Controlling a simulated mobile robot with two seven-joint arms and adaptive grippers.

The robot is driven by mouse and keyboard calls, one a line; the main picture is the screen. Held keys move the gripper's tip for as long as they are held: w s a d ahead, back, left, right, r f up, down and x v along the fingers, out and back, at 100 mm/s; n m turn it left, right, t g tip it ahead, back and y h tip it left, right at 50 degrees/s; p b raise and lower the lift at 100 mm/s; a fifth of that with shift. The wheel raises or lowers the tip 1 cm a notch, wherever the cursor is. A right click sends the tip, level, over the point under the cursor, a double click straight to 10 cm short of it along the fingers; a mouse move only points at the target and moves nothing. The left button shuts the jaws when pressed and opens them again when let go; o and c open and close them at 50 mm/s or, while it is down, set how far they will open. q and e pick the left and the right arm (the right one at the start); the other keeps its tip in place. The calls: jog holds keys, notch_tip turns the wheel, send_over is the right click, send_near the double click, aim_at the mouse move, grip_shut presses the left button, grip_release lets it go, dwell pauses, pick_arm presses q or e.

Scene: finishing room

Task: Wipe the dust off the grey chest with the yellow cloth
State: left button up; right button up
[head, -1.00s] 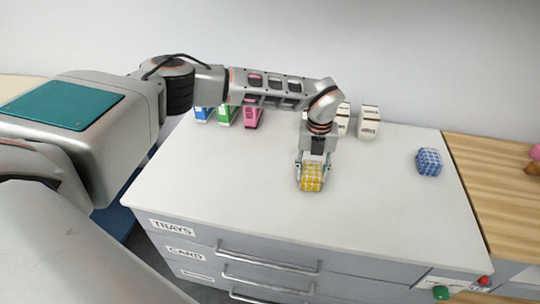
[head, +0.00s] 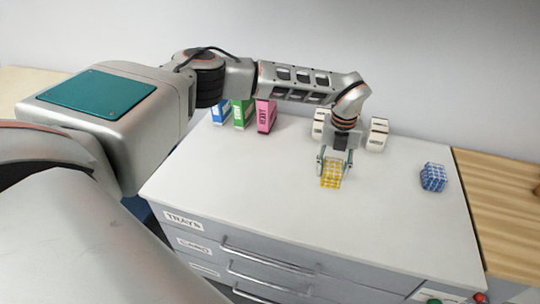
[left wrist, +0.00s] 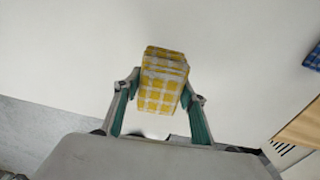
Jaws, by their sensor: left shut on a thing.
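The grey chest (head: 225,180) has a pale flat top and drawers with bar handles on its front. The yellow checked cloth (head: 332,178) is a folded pad at the chest top, right of its middle. My left gripper (head: 335,162) points down and is shut on the cloth. In the left wrist view the cloth (left wrist: 163,80) sits between the two fingers of the gripper (left wrist: 160,98). I cannot tell whether the cloth touches the top. No dust shows clearly on the surface. My right gripper is not in view.
Blue, green (head: 243,113) and pink (head: 266,116) boxes stand at the back of the chest top, with white labelled blocks (head: 377,134) behind my gripper. A blue checked cloth (head: 433,177) lies at the right. A wooden surface (head: 495,190) adjoins the right side. The front left of the top is clear.

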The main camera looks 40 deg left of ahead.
pick_arm(q)
jog(key=shift+a+r+p, duration=0.1)
jog(key=shift+r+p, duration=0.35)
jog(key=shift+r, duration=0.8)
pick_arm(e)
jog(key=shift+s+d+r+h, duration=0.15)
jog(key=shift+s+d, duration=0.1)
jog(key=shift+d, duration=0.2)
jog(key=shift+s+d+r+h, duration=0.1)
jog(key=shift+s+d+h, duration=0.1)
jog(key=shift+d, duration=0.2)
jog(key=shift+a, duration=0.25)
